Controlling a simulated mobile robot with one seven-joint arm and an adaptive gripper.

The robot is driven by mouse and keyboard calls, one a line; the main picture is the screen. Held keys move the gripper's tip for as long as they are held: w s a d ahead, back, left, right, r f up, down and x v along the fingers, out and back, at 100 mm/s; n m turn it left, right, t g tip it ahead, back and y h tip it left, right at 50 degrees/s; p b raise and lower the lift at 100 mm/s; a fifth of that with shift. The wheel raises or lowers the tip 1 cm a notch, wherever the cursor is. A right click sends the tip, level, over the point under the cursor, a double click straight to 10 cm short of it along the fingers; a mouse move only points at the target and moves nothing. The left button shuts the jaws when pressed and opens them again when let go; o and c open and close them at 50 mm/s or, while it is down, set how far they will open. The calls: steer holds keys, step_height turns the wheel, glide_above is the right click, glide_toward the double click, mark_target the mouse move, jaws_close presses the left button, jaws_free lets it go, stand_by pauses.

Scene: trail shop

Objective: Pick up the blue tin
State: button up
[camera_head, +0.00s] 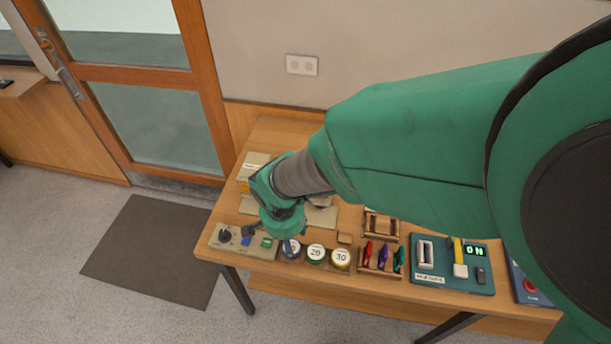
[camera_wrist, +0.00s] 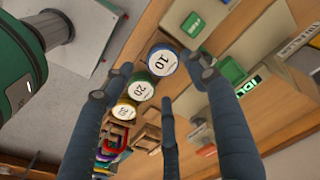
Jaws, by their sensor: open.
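The blue tin (camera_head: 291,249) stands at the front edge of the wooden table, leftmost in a row of tins, partly covered by my gripper (camera_head: 271,238). In the wrist view the blue tin (camera_wrist: 164,61) has a white lid marked 10. My gripper (camera_wrist: 160,80) is open, its dark fingers spread, and the tin appears between the fingertips in the picture. Nothing is held. I cannot tell whether any finger touches the tin.
A green tin (camera_head: 315,254) marked 20 and a yellow tin (camera_head: 340,259) marked 30 stand close on its right. A control panel (camera_head: 230,237) with a knob lies to the left. A rack of coloured carabiners (camera_head: 382,258) and a teal panel (camera_head: 450,275) are further right.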

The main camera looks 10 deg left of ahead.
mark_target(298, 255)
steer(key=shift+f, duration=0.5)
steer(key=shift+w+f+b, duration=0.2)
steer(key=shift+f+b, duration=0.1)
steer(key=shift+f, duration=0.55)
steer(key=shift+w+f+b, duration=0.2)
steer(key=shift+f+b, duration=0.1)
steer(key=shift+f, duration=0.55)
steer(key=shift+w+f+b, duration=0.2)
steer(key=shift+f+b, duration=0.1)
steer(key=shift+f, duration=0.55)
steer(key=c, duration=0.9)
